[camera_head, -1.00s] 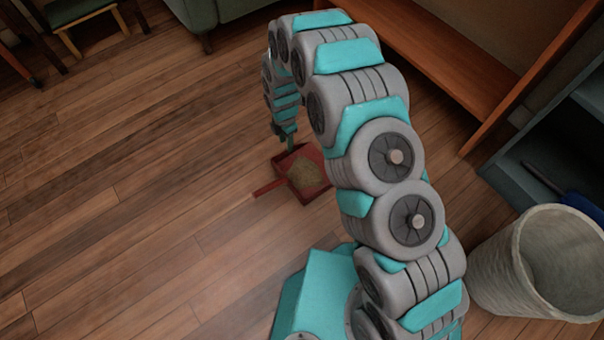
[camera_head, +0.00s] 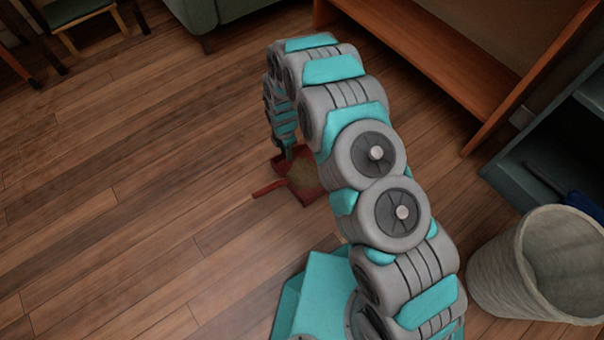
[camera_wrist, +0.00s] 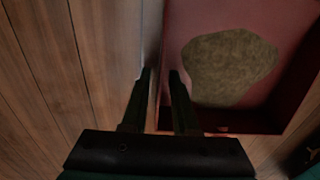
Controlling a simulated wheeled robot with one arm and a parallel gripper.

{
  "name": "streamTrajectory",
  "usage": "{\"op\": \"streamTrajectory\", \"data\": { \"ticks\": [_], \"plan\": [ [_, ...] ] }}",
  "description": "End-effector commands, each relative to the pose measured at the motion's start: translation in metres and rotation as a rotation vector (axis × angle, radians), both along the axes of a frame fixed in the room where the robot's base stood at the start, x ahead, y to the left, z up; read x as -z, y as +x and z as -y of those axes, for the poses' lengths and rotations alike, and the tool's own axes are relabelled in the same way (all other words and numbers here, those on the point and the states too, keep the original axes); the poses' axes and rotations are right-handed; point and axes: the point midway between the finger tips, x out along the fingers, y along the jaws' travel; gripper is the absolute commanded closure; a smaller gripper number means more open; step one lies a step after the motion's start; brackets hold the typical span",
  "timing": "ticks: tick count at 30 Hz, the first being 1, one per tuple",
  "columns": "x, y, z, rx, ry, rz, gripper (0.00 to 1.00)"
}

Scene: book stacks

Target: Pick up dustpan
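The red dustpan (camera_head: 309,194) lies on the wooden floor, with a short red handle (camera_head: 267,188) pointing left. A patch of brownish dirt (camera_wrist: 232,66) lies in its pan, and the pan (camera_wrist: 190,25) fills the right of the wrist view. I cannot tell if either finger touches the wall.
A pale wastebasket (camera_head: 505,270) stands at the right beside a dark shelf (camera_head: 520,175). An orange-brown wooden bench or shelf (camera_head: 430,65) is behind my arm. A green-grey armchair (camera_head: 205,15) is at the back.

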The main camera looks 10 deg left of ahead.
Motion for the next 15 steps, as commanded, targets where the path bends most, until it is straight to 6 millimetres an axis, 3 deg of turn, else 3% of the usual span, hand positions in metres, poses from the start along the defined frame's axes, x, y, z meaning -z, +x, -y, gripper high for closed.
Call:
{"op": "streamTrajectory", "data": {
  "ticks": [7, 15],
  "plan": [
    [-0.0001, 0.0000, 0.0000, 0.000, 0.000, 0.000, 1.00],
    [-0.0002, -0.0001, 0.0001, 0.000, 0.000, 0.000, 1.00]
  ]
}}
